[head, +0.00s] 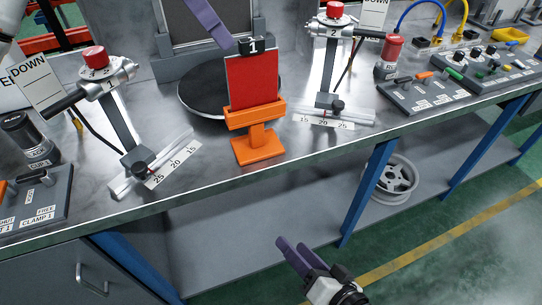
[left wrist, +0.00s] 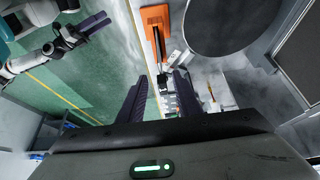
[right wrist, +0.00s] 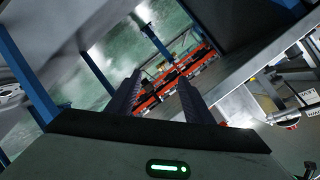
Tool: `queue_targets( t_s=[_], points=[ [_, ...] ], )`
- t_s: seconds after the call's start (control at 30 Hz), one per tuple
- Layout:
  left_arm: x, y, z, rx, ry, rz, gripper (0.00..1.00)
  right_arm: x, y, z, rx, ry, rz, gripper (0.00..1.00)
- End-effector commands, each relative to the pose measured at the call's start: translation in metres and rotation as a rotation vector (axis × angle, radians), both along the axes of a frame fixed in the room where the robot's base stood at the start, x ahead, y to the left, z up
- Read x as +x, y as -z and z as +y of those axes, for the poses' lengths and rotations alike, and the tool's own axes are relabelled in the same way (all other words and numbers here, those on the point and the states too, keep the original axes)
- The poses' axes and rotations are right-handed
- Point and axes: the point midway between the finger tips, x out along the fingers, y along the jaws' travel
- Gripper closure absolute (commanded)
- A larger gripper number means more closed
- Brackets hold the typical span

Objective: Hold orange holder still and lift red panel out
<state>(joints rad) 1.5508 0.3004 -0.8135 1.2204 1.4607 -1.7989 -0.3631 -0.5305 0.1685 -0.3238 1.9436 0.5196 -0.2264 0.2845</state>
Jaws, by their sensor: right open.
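The red panel (head: 252,80) stands upright in the orange holder (head: 257,140) near the bench's front edge, with a black "1" tag on its top. The orange holder (left wrist: 155,18) also shows at the top of the left wrist view. My left gripper (left wrist: 162,75) is open and empty. My right gripper (head: 291,243) is open and empty, in front of the bench over the floor. The right wrist view also shows its parted fingers (right wrist: 160,76).
A dark turntable (head: 205,92) lies behind the holder. Clamp 1 (head: 110,85) stands to its left and clamp 2 (head: 333,45) to its right. Control panels (head: 465,70) are farther right. A wheel (head: 390,178) sits on the lower shelf. Bench edge is clear in front of the holder.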

Motion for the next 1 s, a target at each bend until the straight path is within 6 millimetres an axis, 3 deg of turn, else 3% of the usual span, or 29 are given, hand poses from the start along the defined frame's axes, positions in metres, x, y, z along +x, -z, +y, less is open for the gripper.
queue_targets(
  t_s=[0.03, 0.2, 0.43, 0.53, 0.7, 1.0],
  points=[
    [0.000, 0.000, 0.000, 0.000, 0.000, 0.000, 0.69, 0.015, -0.025, 0.012, 0.152, 0.030, -0.014, 0.53],
    [0.000, 0.000, 0.000, 0.000, 0.000, 0.000, 0.69, 0.048, -0.097, 0.034, 0.678, 0.127, 0.017, 0.53],
    [0.000, 0.000, 0.000, 0.000, 0.000, 0.000, 0.69, 0.082, -0.162, 0.039, 1.348, 0.236, 0.190, 0.53],
    [0.000, 0.000, 0.000, 0.000, 0.000, 0.000, 0.69, 0.094, -0.176, 0.039, 1.606, 0.291, 0.309, 0.53],
    [0.000, 0.000, 0.000, 0.000, 0.000, 0.000, 0.69, 0.108, -0.180, 0.042, 1.937, 0.397, 0.516, 0.53],
    [0.000, 0.000, 0.000, 0.000, 0.000, 0.000, 0.69, 0.117, -0.172, 0.049, 2.156, 0.514, 0.703, 0.53]
  ],
)
